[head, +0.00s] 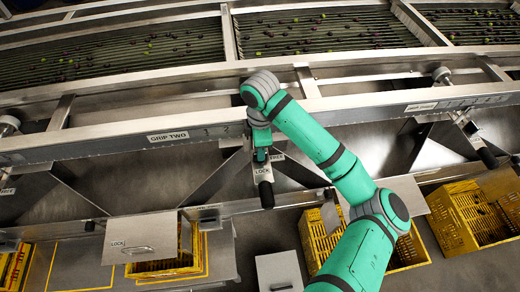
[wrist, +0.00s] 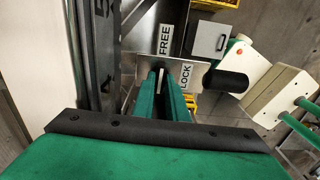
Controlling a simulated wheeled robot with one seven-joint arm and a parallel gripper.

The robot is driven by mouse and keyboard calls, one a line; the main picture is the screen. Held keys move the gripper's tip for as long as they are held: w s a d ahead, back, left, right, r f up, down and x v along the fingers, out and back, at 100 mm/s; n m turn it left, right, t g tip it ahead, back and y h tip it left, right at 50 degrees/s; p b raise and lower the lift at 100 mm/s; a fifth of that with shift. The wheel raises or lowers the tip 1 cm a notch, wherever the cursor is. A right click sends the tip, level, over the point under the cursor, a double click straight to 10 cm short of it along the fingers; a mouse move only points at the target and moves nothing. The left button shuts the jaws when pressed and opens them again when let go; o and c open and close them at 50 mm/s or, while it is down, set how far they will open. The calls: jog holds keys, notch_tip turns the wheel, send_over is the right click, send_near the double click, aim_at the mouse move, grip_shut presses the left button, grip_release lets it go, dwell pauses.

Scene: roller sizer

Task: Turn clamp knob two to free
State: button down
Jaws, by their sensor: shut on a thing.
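Clamp knob two is mostly hidden by my gripper (head: 262,156); a thin pale edge of the knob (wrist: 161,76) shows between the green fingertips in the wrist view. My gripper reaches down to the metal clamp plate and is shut on the knob. On the plate are a LOCK label (head: 263,171) and a FREE label (head: 277,158). In the wrist view, the FREE label (wrist: 165,39) is above the fingertips and the LOCK label (wrist: 186,75) is just right of them. I cannot tell which way the knob points. A black handle (head: 266,194) hangs below the plate.
A metal rail with a GRIP TWO label (head: 168,136) runs left of my gripper. Another clamp plate with a black handle (head: 488,158) is at the right. Yellow crates (head: 318,240) and a grey lidded box (head: 280,272) are below. Fruit lies on the rollers (head: 130,45) above.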

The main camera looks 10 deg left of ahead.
dwell(0.3)
jog(key=c, duration=1.8)
grip_release()
jog(key=shift+o, duration=0.2)
jog(key=shift+r, duration=0.1)
notch_tip(320, 180, up, 11)
jog(key=shift+f, duration=0.2)
